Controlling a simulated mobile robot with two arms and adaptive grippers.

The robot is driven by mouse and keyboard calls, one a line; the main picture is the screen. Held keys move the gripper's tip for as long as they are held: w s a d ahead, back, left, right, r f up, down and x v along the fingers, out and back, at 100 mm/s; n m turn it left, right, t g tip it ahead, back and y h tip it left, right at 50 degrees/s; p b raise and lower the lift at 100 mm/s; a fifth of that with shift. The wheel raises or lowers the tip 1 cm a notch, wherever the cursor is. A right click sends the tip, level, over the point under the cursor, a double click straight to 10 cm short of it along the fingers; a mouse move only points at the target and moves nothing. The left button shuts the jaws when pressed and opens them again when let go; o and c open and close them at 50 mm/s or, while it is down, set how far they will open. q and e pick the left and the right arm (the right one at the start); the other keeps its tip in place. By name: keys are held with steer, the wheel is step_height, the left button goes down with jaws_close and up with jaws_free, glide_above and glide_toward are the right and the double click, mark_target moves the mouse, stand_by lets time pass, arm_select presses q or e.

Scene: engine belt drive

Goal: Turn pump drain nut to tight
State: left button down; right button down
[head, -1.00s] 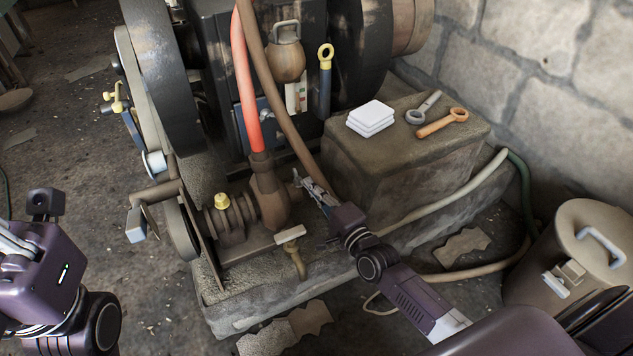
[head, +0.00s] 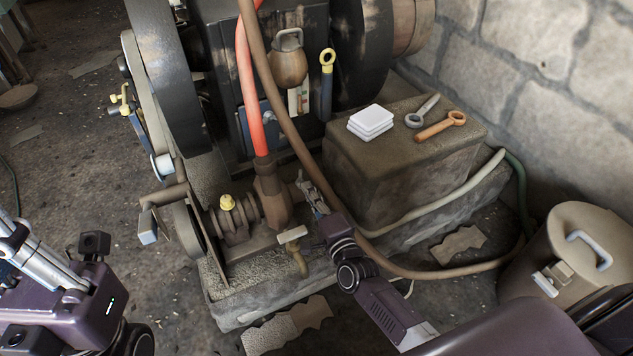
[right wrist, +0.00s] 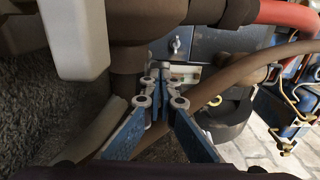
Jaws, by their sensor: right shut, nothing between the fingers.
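The pump (head: 235,222) sits low on the stone base, with a yellow cap (head: 227,201) on top. A small tap with a pale handle (head: 292,234) hangs at its front right. I cannot tell for sure which part is the drain nut. My right gripper (head: 304,184) is at the pump's right end, beside the brown vertical pipe fitting (head: 273,190). In the right wrist view its fingertips (right wrist: 160,70) are together and empty, in front of a pale part they partly hide. My left gripper (head: 15,240) is at the lower left, partly out of frame.
A brown hose (head: 283,120) runs down close behind my right gripper. A lidded bin (head: 565,250) stands at the right. The floor at left is mostly open.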

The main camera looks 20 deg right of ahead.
steer(key=shift+a+r+p, duration=0.1)
steer(key=shift+a+p, duration=0.3)
steer(key=shift+a, duration=0.45)
steer(key=shift+w+a, duration=0.1)
steer(key=shift+a, duration=0.25)
